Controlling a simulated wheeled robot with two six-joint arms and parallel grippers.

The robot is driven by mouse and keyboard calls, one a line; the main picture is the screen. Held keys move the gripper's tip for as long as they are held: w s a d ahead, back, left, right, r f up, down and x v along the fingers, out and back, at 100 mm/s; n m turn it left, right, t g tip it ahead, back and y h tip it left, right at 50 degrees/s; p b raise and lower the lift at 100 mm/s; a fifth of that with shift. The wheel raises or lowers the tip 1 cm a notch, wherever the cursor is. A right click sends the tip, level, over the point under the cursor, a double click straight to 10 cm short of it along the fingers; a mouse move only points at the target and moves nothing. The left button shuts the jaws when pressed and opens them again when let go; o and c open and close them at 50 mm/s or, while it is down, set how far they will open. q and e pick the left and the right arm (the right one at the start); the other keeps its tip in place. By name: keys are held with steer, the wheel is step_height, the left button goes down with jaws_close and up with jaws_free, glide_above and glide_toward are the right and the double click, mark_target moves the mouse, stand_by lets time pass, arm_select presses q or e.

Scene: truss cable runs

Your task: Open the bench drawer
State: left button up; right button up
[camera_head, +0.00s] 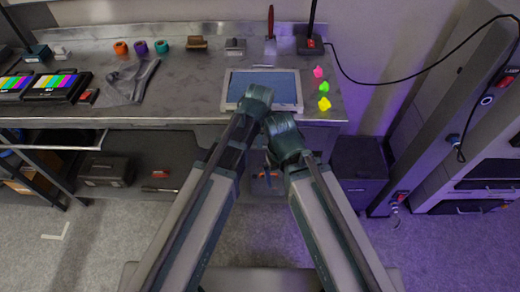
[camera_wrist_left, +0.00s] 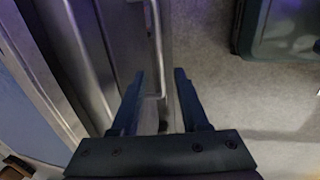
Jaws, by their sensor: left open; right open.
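The workbench (camera_head: 195,85) has a grey metal front; the drawer there is mostly hidden by my arms in the head view. In the left wrist view a grey drawer front (camera_wrist_left: 125,35) shows with a slim metal bar handle (camera_wrist_left: 157,50). My left gripper (camera_wrist_left: 160,75) is open, with one finger on each side of the handle's lower end in the picture; I cannot tell whether they touch it. In the head view its fingers are hidden by the wrist. My right gripper (camera_head: 268,163) is open and empty, pointing down in front of the bench, partly hidden by its wrist.
A tablet (camera_head: 262,88), tape rolls (camera_head: 141,47), a grey cloth (camera_head: 130,80) and bright putty lumps (camera_head: 324,103) lie on the bench. A toolbox (camera_head: 107,171) sits on the lower shelf. A dark cabinet (camera_head: 358,172) stands at right.

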arm_select(q)
steer(key=f+b, duration=0.2)
steer(key=f, duration=0.1)
steer(key=f+b, duration=0.1)
steer(key=shift+w+f, duration=0.25)
steer(key=shift+w, duration=0.15)
jaws_close()
stand_by(1.1)
